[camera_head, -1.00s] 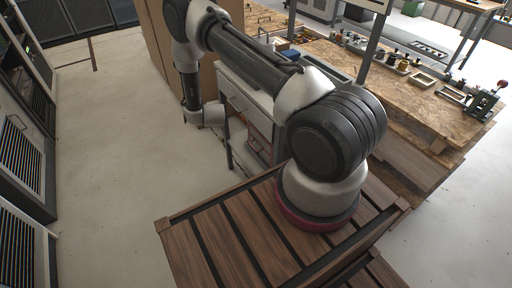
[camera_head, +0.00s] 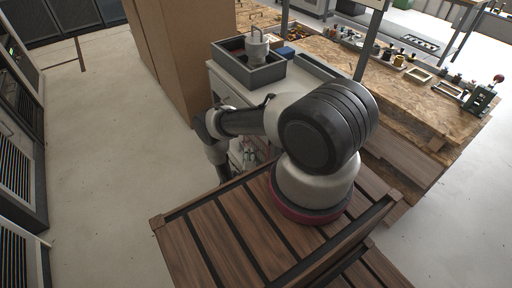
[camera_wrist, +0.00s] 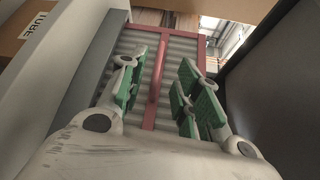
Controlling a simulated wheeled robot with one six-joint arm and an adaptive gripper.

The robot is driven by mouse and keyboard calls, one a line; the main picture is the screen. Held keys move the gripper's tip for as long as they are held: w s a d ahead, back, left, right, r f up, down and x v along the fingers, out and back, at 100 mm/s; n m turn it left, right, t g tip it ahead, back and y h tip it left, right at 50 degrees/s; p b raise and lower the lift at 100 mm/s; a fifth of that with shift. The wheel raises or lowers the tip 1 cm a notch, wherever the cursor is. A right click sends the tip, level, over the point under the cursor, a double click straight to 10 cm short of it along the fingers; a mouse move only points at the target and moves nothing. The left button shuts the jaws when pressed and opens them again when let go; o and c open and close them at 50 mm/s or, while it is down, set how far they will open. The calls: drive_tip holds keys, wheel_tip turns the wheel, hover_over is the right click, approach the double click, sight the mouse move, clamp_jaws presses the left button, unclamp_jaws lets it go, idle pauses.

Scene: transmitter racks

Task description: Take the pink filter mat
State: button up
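A panel with a pink-red frame and a grey ribbed face (camera_wrist: 156,82) fills the middle of the wrist view. It is the only pinkish filter-like thing in view, but I cannot tell for sure that it is the pink filter mat. A pink-red bar runs down its middle. My gripper (camera_wrist: 164,66) is open, with green-padded fingers on either side of that bar. I see no finger touching it, but the depth gap is unclear. In the head view my arm hides most of this spot beside the white cabinet (camera_head: 222,94).
A grey tray (camera_head: 262,76) with a light fitting stands on the cabinet. Tall cardboard boxes (camera_head: 172,60) stand behind it. In the wrist view a brown box marked "TUBE" (camera_wrist: 22,32) is at upper left. A workbench (camera_head: 430,105) is at right; the floor at left is clear.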

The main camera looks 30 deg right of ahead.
drive_tip(key=x, duration=0.4)
drive_tip(key=shift+d+f, duration=0.1)
drive_tip(key=shift+f, duration=0.05)
clamp_jaws()
